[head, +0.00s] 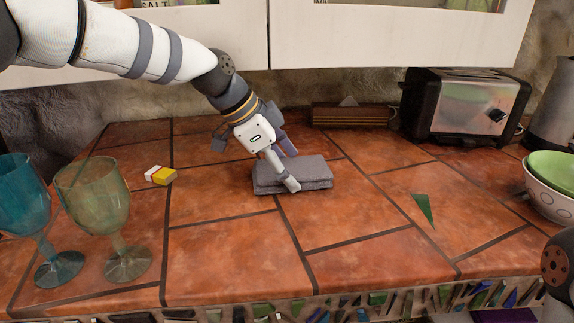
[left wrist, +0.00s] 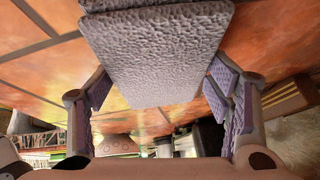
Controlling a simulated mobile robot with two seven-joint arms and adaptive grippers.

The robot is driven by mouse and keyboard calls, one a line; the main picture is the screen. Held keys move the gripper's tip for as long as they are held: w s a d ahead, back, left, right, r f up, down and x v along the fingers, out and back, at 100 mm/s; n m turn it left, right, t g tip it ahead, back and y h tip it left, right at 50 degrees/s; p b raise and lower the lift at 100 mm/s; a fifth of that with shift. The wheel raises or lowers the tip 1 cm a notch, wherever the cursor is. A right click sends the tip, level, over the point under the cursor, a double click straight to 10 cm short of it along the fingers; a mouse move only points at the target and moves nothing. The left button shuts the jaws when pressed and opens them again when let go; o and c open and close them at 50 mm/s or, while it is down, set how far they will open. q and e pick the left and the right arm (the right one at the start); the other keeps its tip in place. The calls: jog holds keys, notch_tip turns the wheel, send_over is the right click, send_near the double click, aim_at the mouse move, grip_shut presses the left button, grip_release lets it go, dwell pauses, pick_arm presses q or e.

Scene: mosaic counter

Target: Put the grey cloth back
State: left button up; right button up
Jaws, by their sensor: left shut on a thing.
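The folded grey cloth (head: 312,176) lies on the tiled counter in the middle of the head view. My left gripper (head: 287,170) reaches down from the upper left onto the cloth, with one finger in front of it and the other behind. The left wrist view shows the cloth (left wrist: 155,50) between the two fingers (left wrist: 160,100), and the gripper is shut on it. Whether the cloth is clear of the counter cannot be told. Only a dark joint of my right arm shows at the lower right; its gripper is out of view.
Two glass goblets, blue (head: 20,200) and green (head: 95,200), stand at the left near a yellow-white block (head: 160,175). A wooden tissue box (head: 350,116) and toaster (head: 465,105) stand at the back. Stacked bowls (head: 550,190) are at right. The front middle counter is clear.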

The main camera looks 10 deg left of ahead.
pick_arm(q)
jog(key=shift+f, duration=0.2)
jog(key=o, duration=1)
jog(key=shift+r, duration=0.25)
jog(key=v, duration=1.2)
jog(key=shift+p, duration=0.4)
jog(key=shift+f, duration=0.1)
